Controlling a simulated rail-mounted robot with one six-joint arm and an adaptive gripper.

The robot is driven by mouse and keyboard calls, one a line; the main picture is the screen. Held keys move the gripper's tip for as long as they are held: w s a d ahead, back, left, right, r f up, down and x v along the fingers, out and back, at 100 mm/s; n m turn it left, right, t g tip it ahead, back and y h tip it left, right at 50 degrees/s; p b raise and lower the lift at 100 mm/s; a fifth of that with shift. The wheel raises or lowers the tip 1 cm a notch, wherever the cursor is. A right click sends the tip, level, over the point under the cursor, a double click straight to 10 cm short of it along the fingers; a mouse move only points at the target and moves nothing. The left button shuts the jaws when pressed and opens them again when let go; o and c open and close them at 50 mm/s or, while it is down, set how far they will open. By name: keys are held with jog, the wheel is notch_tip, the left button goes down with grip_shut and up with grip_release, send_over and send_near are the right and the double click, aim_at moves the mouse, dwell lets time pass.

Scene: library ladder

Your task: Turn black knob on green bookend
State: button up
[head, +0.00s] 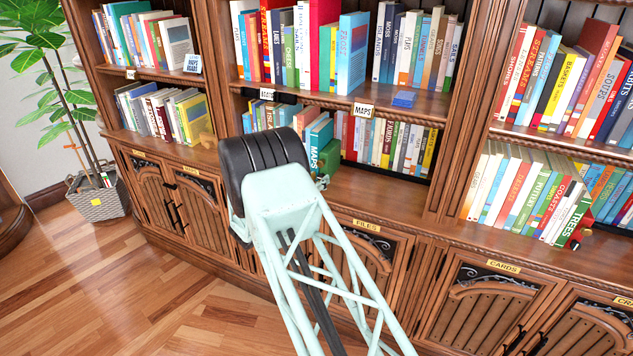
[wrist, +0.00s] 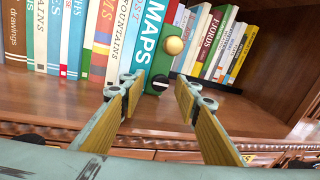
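The green bookend (wrist: 162,66) stands upright on the shelf, right beside the MAPS book, in the wrist view. Its black knob (wrist: 160,81) is low on the front face and bears a pale line. A round cream knob (wrist: 174,46) sits higher on it. My gripper (wrist: 160,92) is open and empty, with one finger either side of the black knob in the picture; I see no contact. In the head view the green bookend (head: 330,157) shows partly beside my arm, which hides most of my gripper.
The MAPS book (wrist: 146,38) and other books stand left of the bookend. More books (wrist: 215,45) lean to its right, behind a bare stretch of shelf (wrist: 235,110). A shelf board (head: 340,103) runs above. A potted plant (head: 98,198) stands at far left.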

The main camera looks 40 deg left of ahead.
jog(key=shift+c, duration=0.5)
jog(key=c, duration=0.7)
jog(key=shift+c, duration=0.2)
jog(key=shift+m+b, duration=0.3)
jog(key=shift+m, duration=0.2)
jog(key=m+b, duration=0.2)
jog(key=m, duration=0.1)
jog(key=shift+d+g, duration=0.1)
jog(key=shift+g, duration=0.3)
jog(key=m+b, duration=0.3)
jog(key=shift+r+m+g+y, duration=0.1)
jog(key=shift+m+g+y, duration=0.3)
jog(key=m+y+b, duration=0.1)
jog(key=m, duration=0.2)
jog(key=shift+d+r+g, duration=0.1)
jog(key=shift+d+g, duration=0.05)
jog(key=shift+g, duration=0.25)
jog(key=shift+d+m+y, duration=0.1)
jog(key=shift+m+y, duration=0.6)
jog(key=shift+m, duration=1.6)
jog(key=shift+g, duration=0.3)
